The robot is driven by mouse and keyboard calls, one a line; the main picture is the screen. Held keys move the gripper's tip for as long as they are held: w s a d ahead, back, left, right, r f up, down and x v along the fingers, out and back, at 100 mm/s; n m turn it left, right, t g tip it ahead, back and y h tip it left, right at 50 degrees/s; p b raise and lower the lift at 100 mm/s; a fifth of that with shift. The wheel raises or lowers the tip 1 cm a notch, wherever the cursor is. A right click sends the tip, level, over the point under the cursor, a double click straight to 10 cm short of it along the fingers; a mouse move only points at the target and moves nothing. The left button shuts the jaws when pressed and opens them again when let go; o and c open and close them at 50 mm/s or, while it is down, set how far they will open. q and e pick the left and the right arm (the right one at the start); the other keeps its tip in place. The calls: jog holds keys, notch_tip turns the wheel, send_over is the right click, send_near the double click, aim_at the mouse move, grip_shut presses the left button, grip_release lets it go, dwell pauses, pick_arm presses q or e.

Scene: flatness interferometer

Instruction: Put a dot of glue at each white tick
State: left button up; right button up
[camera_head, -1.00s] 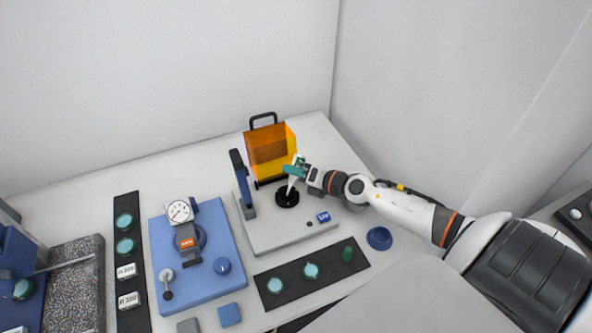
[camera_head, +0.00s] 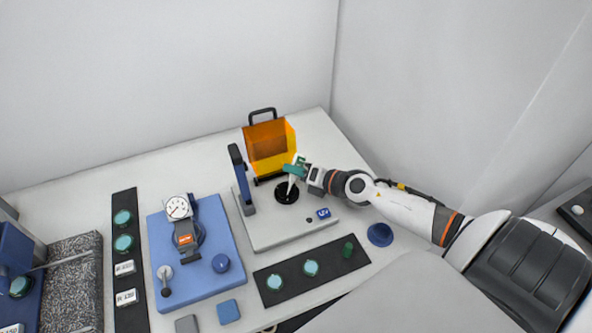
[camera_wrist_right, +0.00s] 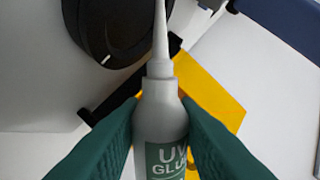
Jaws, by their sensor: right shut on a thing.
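My right gripper (camera_head: 296,170) is shut on a white UV glue bottle (camera_wrist_right: 160,118). Its green fingers sit on both sides of the bottle. The bottle's thin nozzle (camera_wrist_right: 160,32) points down at the black disc (camera_head: 283,195) in the head view. The tip runs out of the wrist view's top edge, so I cannot tell whether it touches. The disc also fills the top left of the wrist view (camera_wrist_right: 98,25), with one white tick (camera_wrist_right: 106,59) near its rim. Other ticks and any glue dots are hidden or too small to see. My left gripper is out of view.
The disc stands on a light base plate (camera_head: 265,238) with a blue upright (camera_head: 241,180) at left and an amber shield (camera_head: 269,146) behind. A blue plate (camera_head: 207,283) with a dial gauge (camera_head: 178,207) is left. A blue round cup (camera_head: 380,234) stands right of the base.

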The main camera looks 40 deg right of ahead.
jog(key=shift+f+b, duration=0.4)
jog(key=shift+f, duration=0.05)
dwell(0.5)
jog(key=shift+r, duration=0.15)
dwell(1.0)
jog(key=shift+r+p, duration=1.65)
jog(key=shift+p, duration=0.25)
